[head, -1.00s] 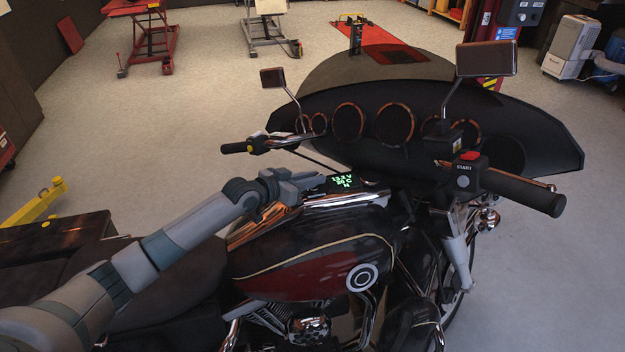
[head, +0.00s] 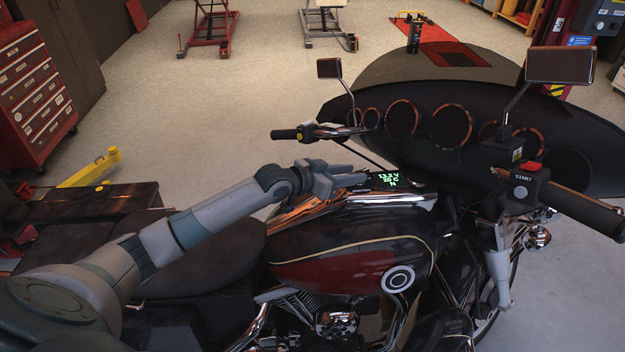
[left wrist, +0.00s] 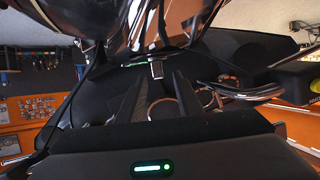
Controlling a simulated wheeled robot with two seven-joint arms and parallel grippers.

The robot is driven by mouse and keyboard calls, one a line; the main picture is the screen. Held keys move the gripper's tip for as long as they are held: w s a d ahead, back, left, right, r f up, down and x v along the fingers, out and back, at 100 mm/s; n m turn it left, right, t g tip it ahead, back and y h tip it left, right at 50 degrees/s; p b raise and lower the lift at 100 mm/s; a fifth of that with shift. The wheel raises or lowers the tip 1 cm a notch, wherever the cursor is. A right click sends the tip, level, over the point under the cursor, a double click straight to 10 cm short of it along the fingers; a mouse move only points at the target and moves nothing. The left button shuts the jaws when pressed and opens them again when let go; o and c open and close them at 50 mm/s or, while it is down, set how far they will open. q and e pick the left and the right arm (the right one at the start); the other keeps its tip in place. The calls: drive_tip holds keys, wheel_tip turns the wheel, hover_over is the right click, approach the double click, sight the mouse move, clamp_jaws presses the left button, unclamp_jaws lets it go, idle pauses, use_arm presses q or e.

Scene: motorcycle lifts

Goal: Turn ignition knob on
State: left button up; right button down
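The motorcycle (head: 340,250) stands in front of me with its red and black tank facing me. A dash display (head: 388,180) with lit green text sits ahead of the tank. My left gripper (head: 350,177) reaches over the tank from the left, its tip just left of the display. In the left wrist view its two dark fingers (left wrist: 157,92) stand apart with a gap between them. A small light metal piece (left wrist: 157,69), possibly the ignition knob, shows beyond that gap; I cannot tell whether the fingers touch it. No knob is clear in the head view. My right gripper is out of view.
The handlebar with a red START switch block (head: 527,182) is at the right, and the other grip (head: 286,134) is beyond my gripper. The fairing (head: 440,125) and mirrors rise ahead. A red tool cabinet (head: 35,95) stands far left.

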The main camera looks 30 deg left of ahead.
use_arm(q)
drive_tip(key=b+v, duration=0.3)
drive_tip(key=v, duration=1)
drive_tip(key=shift+s+a, duration=0.2)
drive_tip(key=shift+r, duration=0.15)
